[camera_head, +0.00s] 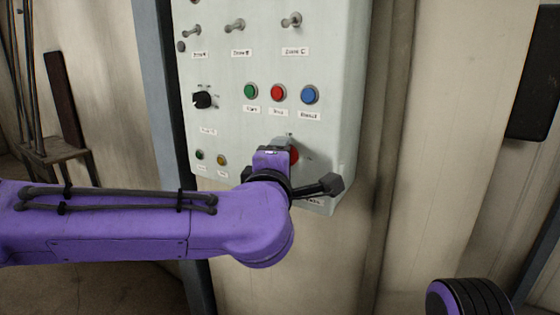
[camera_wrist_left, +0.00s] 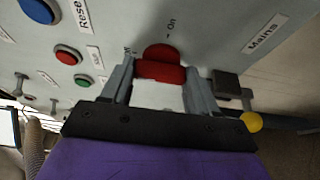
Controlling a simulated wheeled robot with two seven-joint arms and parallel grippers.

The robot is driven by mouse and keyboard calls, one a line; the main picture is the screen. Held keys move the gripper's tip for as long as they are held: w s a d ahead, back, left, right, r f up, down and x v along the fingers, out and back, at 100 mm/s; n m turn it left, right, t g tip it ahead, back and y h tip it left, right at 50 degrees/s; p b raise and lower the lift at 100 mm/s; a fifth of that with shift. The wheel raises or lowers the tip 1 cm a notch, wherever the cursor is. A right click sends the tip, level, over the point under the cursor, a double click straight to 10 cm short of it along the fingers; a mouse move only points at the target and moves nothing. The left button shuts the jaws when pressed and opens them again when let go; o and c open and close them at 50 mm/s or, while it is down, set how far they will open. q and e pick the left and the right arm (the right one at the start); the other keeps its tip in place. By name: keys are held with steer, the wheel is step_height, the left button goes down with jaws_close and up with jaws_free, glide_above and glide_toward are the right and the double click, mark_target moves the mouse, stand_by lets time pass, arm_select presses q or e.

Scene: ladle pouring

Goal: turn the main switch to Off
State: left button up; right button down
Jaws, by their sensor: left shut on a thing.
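The main switch (camera_head: 294,155) is a red knob low on the pale control panel, mostly hidden by my left gripper in the head view. In the left wrist view the red switch (camera_wrist_left: 162,64) sits between both fingers, beside the "On" mark; another mark, partly hidden and apparently "Off", lies at its left. A "Mains" label is to the right. My left gripper (camera_head: 274,148) is shut on the switch; its fingers (camera_wrist_left: 160,88) also show in the wrist view. I cannot tell exactly which mark the handle points to. My right gripper is out of view.
The control panel (camera_head: 225,130) carries toggle switches (camera_head: 291,20), a black selector (camera_head: 202,100), and green (camera_head: 251,91), red (camera_head: 278,93) and blue (camera_head: 310,95) buttons above the main switch.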

arm_select(q)
steer(key=o, duration=1.1)
steer(key=shift+c, duration=0.2)
steer(key=s+a+b, duration=0.1)
steer(key=s+b, duration=0.3)
steer(key=s, duration=0.6)
steer(key=shift+s+a, duration=0.15)
steer(key=shift+a, duration=0.05)
